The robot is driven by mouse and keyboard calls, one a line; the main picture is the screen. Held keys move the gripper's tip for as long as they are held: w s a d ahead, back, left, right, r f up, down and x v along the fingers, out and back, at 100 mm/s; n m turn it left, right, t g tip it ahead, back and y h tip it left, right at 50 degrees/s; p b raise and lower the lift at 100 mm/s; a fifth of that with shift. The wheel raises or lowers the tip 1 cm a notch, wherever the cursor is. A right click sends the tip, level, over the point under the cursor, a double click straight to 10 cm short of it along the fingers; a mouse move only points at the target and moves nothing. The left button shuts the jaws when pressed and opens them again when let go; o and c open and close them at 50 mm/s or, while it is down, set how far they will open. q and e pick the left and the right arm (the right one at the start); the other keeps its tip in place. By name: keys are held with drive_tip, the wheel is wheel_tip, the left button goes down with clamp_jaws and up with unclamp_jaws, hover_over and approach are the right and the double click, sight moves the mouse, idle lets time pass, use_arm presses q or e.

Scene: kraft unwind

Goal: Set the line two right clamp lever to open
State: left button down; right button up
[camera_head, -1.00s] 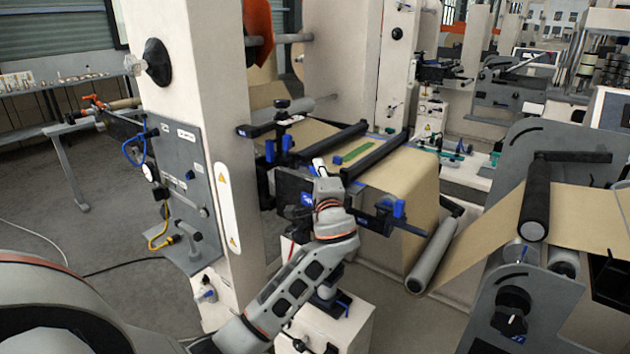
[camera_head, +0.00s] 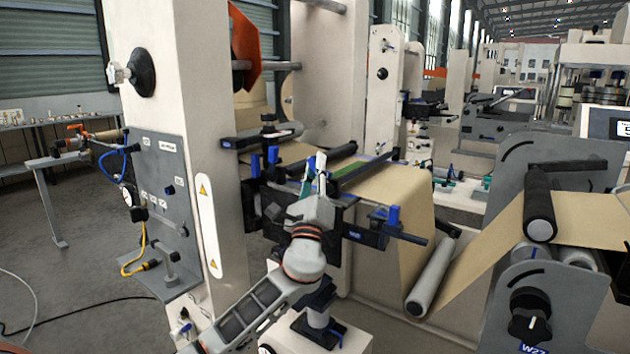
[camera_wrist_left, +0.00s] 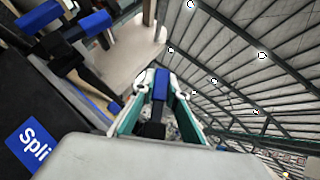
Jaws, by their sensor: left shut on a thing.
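My left gripper (camera_head: 315,178) is at the splice table, its fingers pointing up. In the left wrist view, its teal-lined fingers (camera_wrist_left: 157,98) are shut on an upright blue-tipped clamp lever (camera_wrist_left: 161,82). I cannot tell from labels which one is line two right. My right gripper is not in view.
A cream machine column (camera_head: 178,75) with a grey valve panel (camera_head: 160,185) stands left of my arm. Brown kraft web (camera_head: 395,190) runs over the table and down to a grey roller (camera_head: 432,278). A bracket with a black knob (camera_head: 528,318) is at right.

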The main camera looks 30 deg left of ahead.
use_arm(q)
drive_tip(key=shift+w+d+f+m+t+h+b, duration=0.15)
drive_tip(key=shift+f+m+t+h+b, duration=0.1)
drive_tip(key=shift+m+h, duration=0.2)
drive_tip(key=shift+s+d+f+m+t+h+b, duration=0.15)
drive_tip(key=shift+f+m+t+h, duration=0.15)
drive_tip(key=shift+m, duration=0.25)
drive_tip(key=m+h, duration=0.1)
drive_tip(key=m+t+h+b, duration=0.1)
drive_tip(key=d+m+h, duration=0.1)
drive_tip(key=m, duration=0.1)
drive_tip(key=shift+r+t+h+b, duration=0.25)
drive_tip(key=shift+r+b, duration=0.1)
drive_tip(key=shift+d+r+m+h, duration=0.1)
drive_tip(key=shift+r+m+h, duration=0.05)
drive_tip(key=shift+m+h, duration=0.3)
drive_tip(key=shift+d+m+h+b, duration=0.1)
drive_tip(key=shift+m+h+b, duration=0.25)
drive_tip(key=shift+m+h, duration=0.15)
drive_tip(key=shift+d+r+m+t+h, duration=0.25)
drive_tip(key=shift+m+t+h, duration=0.15)
drive_tip(key=shift+m+h, duration=0.3)
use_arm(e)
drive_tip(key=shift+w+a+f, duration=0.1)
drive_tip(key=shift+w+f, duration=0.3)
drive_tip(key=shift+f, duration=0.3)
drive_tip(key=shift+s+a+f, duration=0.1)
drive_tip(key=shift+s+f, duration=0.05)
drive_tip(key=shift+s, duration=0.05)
